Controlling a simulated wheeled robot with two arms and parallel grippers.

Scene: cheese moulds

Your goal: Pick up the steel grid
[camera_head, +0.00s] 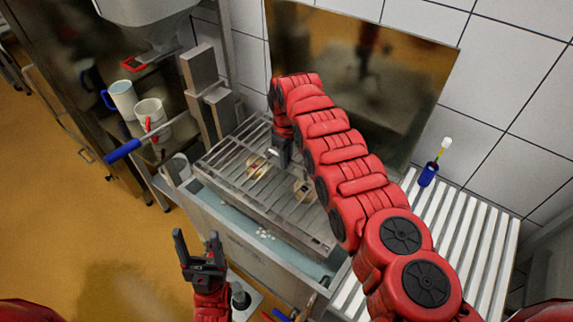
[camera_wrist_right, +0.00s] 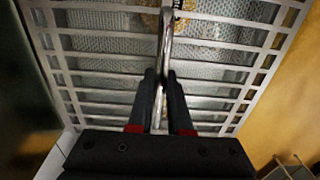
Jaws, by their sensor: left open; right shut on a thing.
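The steel grid (camera_head: 228,168) is a rectangular frame of metal bars over the trough (camera_head: 222,213) in the middle of the head view. Its bars fill the right wrist view (camera_wrist_right: 95,52). My right gripper (camera_head: 279,153) reaches the grid from above. In the right wrist view its dark fingers (camera_wrist_right: 163,78) are shut on an upright metal handle loop of the grid. In the head view my forearm hides part of the grid. I cannot tell whether the grid is lifted. My left gripper (camera_head: 197,242) is open and empty, in front of the trough.
Pale round things (camera_head: 258,170) show between the bars. White cups (camera_head: 123,99) and a blue-handled tool (camera_head: 122,151) are at the left. A slatted white surface (camera_head: 459,235) is at the right, with a blue-handled brush (camera_head: 432,168) near the wall.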

